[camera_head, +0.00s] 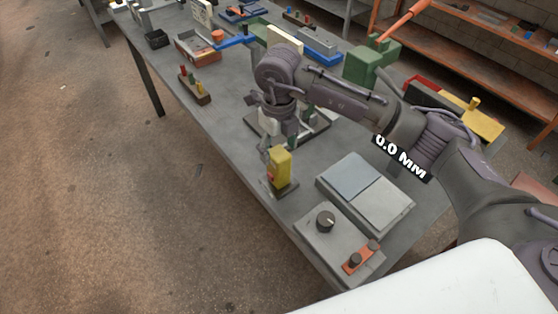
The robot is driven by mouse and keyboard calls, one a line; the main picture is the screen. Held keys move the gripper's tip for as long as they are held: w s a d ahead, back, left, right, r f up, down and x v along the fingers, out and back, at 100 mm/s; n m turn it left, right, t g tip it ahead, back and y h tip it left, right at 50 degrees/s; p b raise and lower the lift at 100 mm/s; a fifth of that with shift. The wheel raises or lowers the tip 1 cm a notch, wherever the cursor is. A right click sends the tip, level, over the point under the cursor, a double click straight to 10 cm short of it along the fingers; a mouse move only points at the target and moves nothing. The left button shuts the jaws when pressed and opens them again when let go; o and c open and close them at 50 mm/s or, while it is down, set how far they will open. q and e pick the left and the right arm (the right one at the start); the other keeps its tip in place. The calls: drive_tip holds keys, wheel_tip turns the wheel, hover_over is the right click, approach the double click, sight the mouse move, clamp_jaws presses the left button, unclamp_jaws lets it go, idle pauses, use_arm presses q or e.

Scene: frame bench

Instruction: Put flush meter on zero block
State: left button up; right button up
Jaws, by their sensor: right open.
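A yellow upright device, which looks like the flush meter (280,163), stands on a small dark base near the table's left edge. A low grey block with two flat plates, one bluish and one pale, lies to its right and looks like the zero block (386,204). A black sign reading 0.0 MM (402,158) shows above the block's back right corner. My right gripper (268,146) points down just behind and above the yellow device. It is open; I cannot tell whether its fingers touch the device. My left gripper is out of view.
A grey control box (322,245) with a black knob and an orange switch plate sits at the near table end. A green machine (366,62) with an orange lever stands beyond my right arm.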

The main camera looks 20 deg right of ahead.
wheel_tip(320, 180, up, 7)
drive_tip(key=shift+r+b, duration=0.1)
drive_tip(key=shift+b, duration=0.75)
